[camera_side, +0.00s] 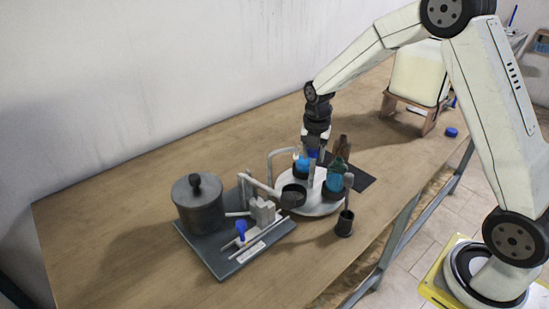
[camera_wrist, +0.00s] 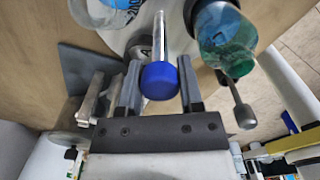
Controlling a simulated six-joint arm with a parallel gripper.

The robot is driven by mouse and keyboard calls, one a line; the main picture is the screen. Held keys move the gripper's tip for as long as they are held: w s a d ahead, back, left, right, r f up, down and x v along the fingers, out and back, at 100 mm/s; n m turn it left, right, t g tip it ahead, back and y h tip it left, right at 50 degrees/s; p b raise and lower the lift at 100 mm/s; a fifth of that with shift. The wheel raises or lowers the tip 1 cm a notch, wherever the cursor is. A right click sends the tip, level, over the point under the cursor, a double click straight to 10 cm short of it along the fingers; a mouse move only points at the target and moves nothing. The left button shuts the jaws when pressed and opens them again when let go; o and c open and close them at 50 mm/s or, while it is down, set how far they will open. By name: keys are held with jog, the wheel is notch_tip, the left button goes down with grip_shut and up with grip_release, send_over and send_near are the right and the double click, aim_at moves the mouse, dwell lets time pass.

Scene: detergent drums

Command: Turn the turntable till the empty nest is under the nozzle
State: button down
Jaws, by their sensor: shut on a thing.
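The white round turntable (camera_side: 322,208) stands mid-table and carries dark nests. A dark, apparently empty nest (camera_side: 293,193) is at its left front, close to the end of the grey nozzle arm (camera_side: 262,184); I cannot tell whether they line up. My gripper (camera_side: 314,150) points down over the turntable. In the wrist view its fingers (camera_wrist: 160,92) are shut on a blue-capped post (camera_wrist: 160,80).
A dark lidded pot (camera_side: 198,205) and a small blue-handled fixture (camera_side: 241,230) stand on a grey base plate at the left. A dark cup with a rod (camera_side: 345,222) is near the front edge. Brown bottles (camera_side: 341,147) stand behind. A cream tank (camera_side: 418,75) is at the back right.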

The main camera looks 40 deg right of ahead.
jog(key=shift+c, duration=1.8)
grip_release()
jog(key=shift+r, duration=3.5)
jog(key=shift+s+a, duration=0.1)
